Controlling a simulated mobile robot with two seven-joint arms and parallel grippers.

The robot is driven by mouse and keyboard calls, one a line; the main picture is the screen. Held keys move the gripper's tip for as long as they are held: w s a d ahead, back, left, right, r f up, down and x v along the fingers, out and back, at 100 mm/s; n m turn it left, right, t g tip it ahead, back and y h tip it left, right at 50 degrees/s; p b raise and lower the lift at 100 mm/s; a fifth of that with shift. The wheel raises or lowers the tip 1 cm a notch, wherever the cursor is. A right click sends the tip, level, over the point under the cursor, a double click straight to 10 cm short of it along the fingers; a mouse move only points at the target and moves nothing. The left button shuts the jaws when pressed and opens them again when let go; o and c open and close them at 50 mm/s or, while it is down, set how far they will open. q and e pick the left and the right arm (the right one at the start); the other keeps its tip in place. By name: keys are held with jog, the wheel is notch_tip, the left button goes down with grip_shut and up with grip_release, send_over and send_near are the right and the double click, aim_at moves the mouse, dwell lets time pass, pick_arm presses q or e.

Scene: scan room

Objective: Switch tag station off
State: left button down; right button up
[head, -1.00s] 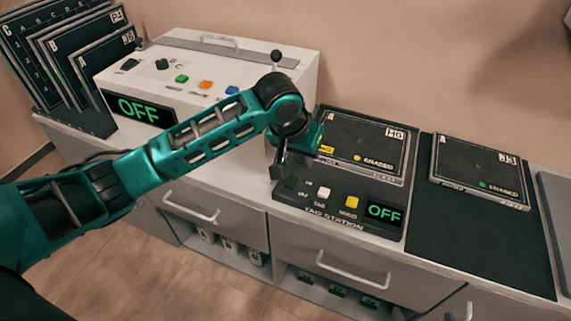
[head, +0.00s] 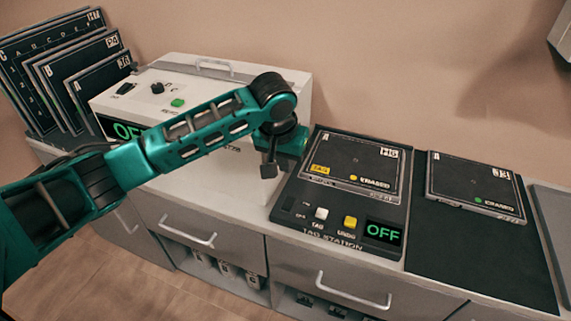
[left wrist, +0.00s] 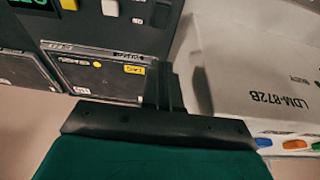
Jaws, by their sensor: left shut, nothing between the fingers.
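The tag station (head: 335,222) is a dark panel on the counter; its display (head: 383,232) reads OFF in green. It has a white TAG button (head: 321,213), a yellow UNDO button (head: 349,222) and a small dark switch at its left end. A cassette marked ERASED (head: 352,165) lies on its upper part. My left gripper (head: 268,171) is shut and empty, above the left edge of the station, apart from the switch. In the left wrist view the shut fingers (left wrist: 160,88) show beside the upside-down station and its cassette. My right gripper is not in view.
A white machine (head: 285,85), also showing OFF, stands left of the station, partly behind my left arm. A second cassette (head: 475,182) lies on a dark mat at right. Upright panels (head: 60,70) stand at far left. Drawers with handles (head: 340,290) are below.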

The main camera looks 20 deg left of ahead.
pick_arm(q)
jog(key=b, duration=0.1)
send_near(288, 198)
jog(key=x, duration=0.2)
jog(key=w+x, duration=0.1)
jog(key=x, duration=0.2)
jog(key=shift+w+d+f, duration=0.1)
jog(key=shift+w+f, duration=0.05)
jog(key=shift+w, duration=0.1)
jog(key=shift+f, duration=0.6)
jog(key=shift+w+f, duration=0.1)
jog(key=shift+w, duration=0.05)
